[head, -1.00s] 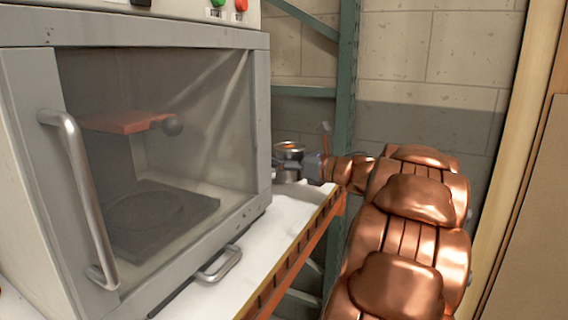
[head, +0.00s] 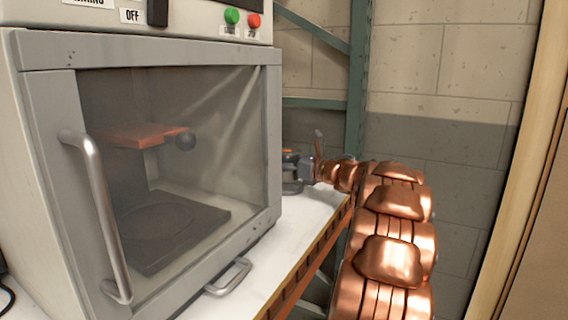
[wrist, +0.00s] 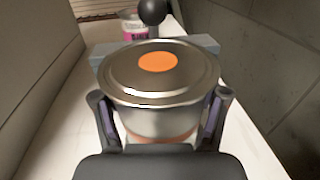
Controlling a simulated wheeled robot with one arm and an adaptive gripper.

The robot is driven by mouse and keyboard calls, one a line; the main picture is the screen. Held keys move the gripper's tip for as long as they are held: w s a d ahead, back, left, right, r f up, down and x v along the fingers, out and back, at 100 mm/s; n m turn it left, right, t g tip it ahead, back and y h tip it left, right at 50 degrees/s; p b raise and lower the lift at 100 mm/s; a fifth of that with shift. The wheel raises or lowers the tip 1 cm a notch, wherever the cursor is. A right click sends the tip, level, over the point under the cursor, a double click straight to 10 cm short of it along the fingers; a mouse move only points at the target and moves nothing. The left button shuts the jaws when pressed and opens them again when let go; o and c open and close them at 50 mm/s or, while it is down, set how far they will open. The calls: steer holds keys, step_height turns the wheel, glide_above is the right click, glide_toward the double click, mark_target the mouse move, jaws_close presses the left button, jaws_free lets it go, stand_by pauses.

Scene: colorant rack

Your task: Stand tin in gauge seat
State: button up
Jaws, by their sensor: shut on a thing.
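The tin (wrist: 160,80) has a silver lid with an orange dot and an orange band low on its side. My gripper (wrist: 160,97) has one finger on each side of the tin and is shut on it; the tin looks upright. A grey block (wrist: 205,43), perhaps part of the gauge seat, shows behind the lid on both sides. I cannot tell whether the tin touches it, because the tin's bottom is hidden. In the head view my gripper (head: 303,169) is at the far end of the bench, beside the cabinet's right edge, and the tin is mostly hidden.
A glass-fronted cabinet (head: 180,150) with a metal handle fills the left. The white bench top (head: 290,232) has a clear strip in front of it. A wall (wrist: 270,60) runs along the right. A black ball (wrist: 152,11) and a pink-labelled container (wrist: 132,25) stand beyond the tin.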

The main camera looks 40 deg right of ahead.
steer(key=shift+w, duration=0.2)
steer(key=shift+w+d+f, duration=0.15)
steer(key=shift+f, duration=1.65)
steer(key=shift+f+b, duration=0.15)
steer(key=shift+b, duration=0.25)
steer(key=o, duration=1.5)
